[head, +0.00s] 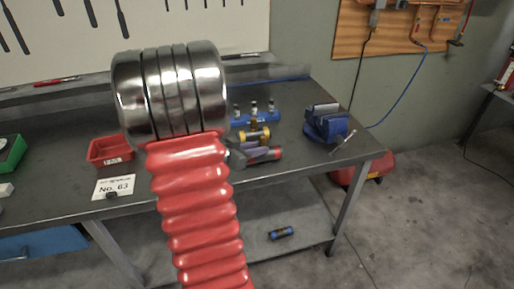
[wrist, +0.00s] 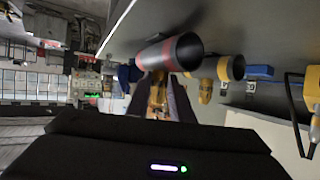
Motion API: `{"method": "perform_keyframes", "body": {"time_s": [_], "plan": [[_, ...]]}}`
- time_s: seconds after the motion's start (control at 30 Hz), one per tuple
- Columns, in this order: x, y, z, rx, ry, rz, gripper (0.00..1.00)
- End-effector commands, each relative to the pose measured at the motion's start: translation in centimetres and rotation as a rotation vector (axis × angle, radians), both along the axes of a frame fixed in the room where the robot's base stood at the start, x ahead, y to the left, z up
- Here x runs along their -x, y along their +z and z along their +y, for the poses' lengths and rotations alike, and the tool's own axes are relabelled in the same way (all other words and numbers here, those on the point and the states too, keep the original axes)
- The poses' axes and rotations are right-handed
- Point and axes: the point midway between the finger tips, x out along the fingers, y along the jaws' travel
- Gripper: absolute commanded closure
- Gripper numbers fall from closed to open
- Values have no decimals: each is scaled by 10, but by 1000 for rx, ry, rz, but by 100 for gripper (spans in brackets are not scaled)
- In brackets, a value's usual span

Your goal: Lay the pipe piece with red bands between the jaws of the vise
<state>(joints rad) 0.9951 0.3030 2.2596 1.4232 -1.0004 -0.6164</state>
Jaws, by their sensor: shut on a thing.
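The pipe piece with red bands (head: 264,156) lies low over the bench top in the head view, behind my arm. In the wrist view the grey pipe piece (wrist: 172,52) shows its open end and a red band. My gripper (wrist: 166,86) is shut on it, with dark fingers reaching up to the pipe. In the head view the gripper is mostly hidden by my arm. I cannot tell whether the pipe still touches its support. The blue vise (head: 327,124) stands near the bench's right end, to the right of the pipe, with nothing visible between its jaws.
A yellow-banded pipe piece (head: 256,134) sits just behind the held one. A blue-banded piece (head: 281,233) lies on the lower shelf.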

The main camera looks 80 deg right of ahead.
Motion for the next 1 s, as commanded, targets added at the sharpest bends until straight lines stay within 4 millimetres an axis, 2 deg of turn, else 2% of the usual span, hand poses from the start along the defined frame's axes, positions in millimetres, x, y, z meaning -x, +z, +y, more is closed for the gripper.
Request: {"method": "perform_keyframes", "body": {"time_s": [0.07, 0.1, 0.33, 0.73, 1.0], "plan": [[0, 0, 0, 2, 1, 1, 100], [0, -1, 0, 0, 0, 1, 78], [-1, -1, 0, 0, 1, 0, 62], [-3, 2, 3, 0, 2, -1, 61], [-19, 14, 27, 1, 5, -1, 61]]}}
